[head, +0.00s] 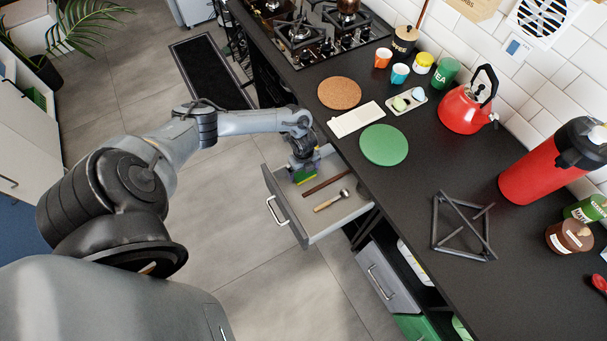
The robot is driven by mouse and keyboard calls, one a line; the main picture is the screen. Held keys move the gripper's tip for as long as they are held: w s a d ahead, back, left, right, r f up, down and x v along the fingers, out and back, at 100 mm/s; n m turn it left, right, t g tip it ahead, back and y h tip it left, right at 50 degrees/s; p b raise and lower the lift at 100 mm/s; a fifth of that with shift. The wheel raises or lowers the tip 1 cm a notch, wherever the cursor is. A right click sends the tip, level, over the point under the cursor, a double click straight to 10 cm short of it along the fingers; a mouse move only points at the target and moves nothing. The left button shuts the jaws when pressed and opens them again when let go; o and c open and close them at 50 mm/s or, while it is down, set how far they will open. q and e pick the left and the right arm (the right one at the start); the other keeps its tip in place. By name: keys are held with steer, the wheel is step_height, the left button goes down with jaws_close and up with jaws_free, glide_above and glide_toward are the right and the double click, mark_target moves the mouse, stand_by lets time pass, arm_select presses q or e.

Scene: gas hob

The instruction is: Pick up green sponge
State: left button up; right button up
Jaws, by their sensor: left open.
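The green sponge (307,180), with a yellowish edge, lies in the far left part of the open drawer (346,214). My left gripper (303,172) reaches down into the drawer right over the sponge and hides much of it. Its jaws are open; I cannot tell whether the fingers touch the sponge or straddle it. My right gripper is out of view.
A dark red stick (326,184) and a wooden-handled tool (331,201) lie beside the sponge in the drawer. The black counter edge runs close on the right, carrying a green round mat (384,145), a white board (356,119) and a cork mat (339,93).

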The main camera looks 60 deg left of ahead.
mark_target(304, 173)
arm_select(q)
steer(key=shift+f, duration=0.65)
steer(key=shift+c, duration=0.3)
steer(key=c, duration=0.7)
steer(key=shift+r, duration=0.1)
steer(key=shift+c, duration=0.3)
steer(key=shift+d+r, duration=0.25)
steer(key=shift+r, duration=0.15)
step_height(304, 173, up, 10)
steer(key=r+p, duration=0.1)
steer(key=p, duration=0.2)
steer(key=w+d, duration=0.1)
steer(key=d, duration=1.8)
steer(key=shift+w+d+f, duration=0.2)
steer(key=shift+w+d, duration=0.05)
steer(key=shift+w, duration=0.05)
